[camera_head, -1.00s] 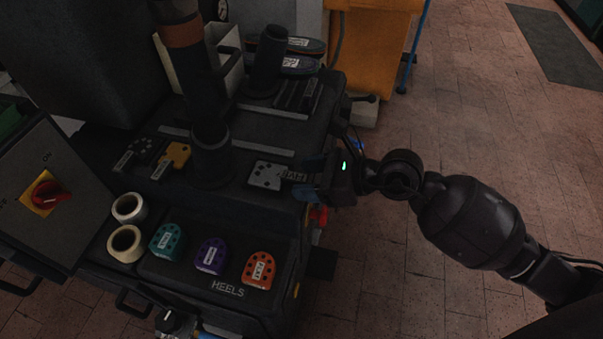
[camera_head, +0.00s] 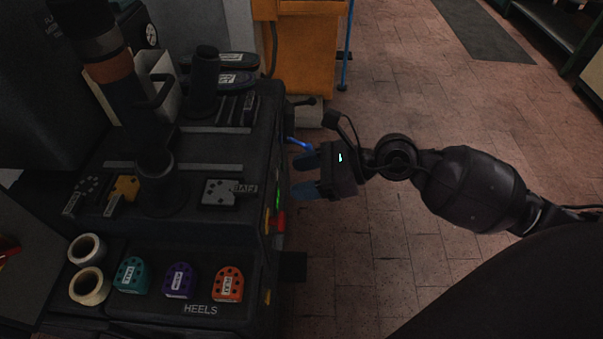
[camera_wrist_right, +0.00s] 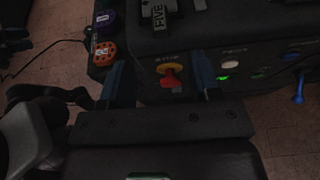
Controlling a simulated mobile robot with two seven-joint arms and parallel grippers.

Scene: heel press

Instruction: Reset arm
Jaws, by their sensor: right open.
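My right gripper (camera_head: 304,176) is open and empty at the right side of the dark heel press (camera_head: 190,245). Its two blue fingertips point left towards the machine's side in the head view, and I cannot tell if they touch it. In the right wrist view the fingers (camera_wrist_right: 161,80) stand apart on either side of a red knob on a yellow plate (camera_wrist_right: 171,76). A lit green button (camera_wrist_right: 224,77) and a white button (camera_wrist_right: 232,60) are to the right of the knob. My left gripper is in neither view.
Teal (camera_head: 132,274), purple (camera_head: 179,280) and orange (camera_head: 228,284) heels lie on the front shelf beside two tape rolls (camera_head: 89,286). A grey plate (camera_head: 221,192) lies near the right edge. An orange cabinet (camera_head: 300,60) stands behind. The brick floor (camera_head: 430,110) at right is open.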

